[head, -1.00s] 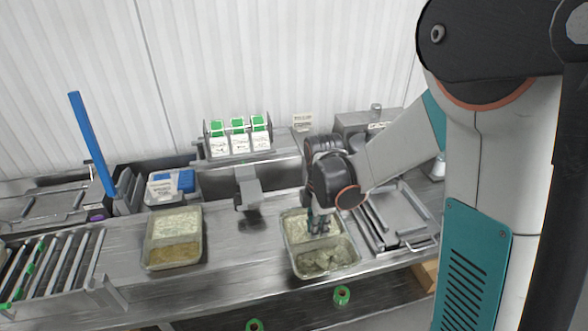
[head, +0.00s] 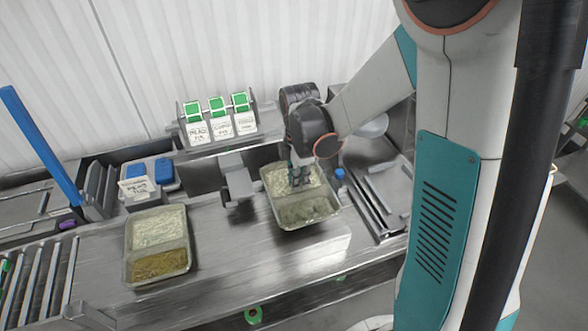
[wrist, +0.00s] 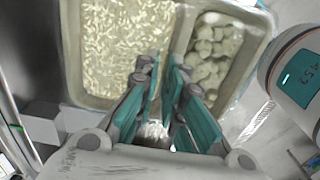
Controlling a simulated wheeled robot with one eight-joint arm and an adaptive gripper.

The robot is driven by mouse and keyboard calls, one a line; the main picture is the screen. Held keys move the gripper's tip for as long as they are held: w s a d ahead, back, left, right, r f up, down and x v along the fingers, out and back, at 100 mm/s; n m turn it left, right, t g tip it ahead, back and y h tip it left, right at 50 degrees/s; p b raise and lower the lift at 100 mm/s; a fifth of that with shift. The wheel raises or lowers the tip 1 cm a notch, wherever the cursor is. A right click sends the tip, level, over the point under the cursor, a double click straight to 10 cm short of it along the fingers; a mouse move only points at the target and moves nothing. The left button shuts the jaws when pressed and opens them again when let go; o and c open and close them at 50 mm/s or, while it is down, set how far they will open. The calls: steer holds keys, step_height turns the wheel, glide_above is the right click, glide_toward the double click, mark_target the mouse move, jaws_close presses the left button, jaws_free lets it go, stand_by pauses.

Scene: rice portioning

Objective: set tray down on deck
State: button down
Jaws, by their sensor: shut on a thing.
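A two-compartment tray (head: 312,224) is in the middle of the head view, with pale rice in the back part and greyish-white pieces in the front part. My gripper (head: 298,182) comes down over it and is shut on it. In the wrist view, the teal fingers of my gripper (wrist: 167,78) reach to the divider of the tray (wrist: 262,25); the exact contact is partly hidden by the fingers. The tray looks nearly level over the steel deck (head: 225,250); I cannot tell whether its bottom touches.
A second tray (head: 127,262) with rice and brown food stands to the left. A grey bracket device (head: 237,183) is close left of the held tray. Rails (head: 372,205) lie to the right. Labelled green-topped holders (head: 220,122) stand behind. Bare deck lies between the trays.

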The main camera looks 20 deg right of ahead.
mark_target(298, 193)
steer(key=shift+w, duration=0.25)
steer(key=shift+f+b, duration=1.1)
steer(key=shift+f, duration=0.8)
steer(key=shift+f+b, duration=0.9)
steer(key=shift+f+b, duration=0.55)
steer(key=shift+b, duration=0.55)
stand_by(0.3)
steer(key=c, duration=1.6)
jaws_free()
steer(key=o, duration=0.5)
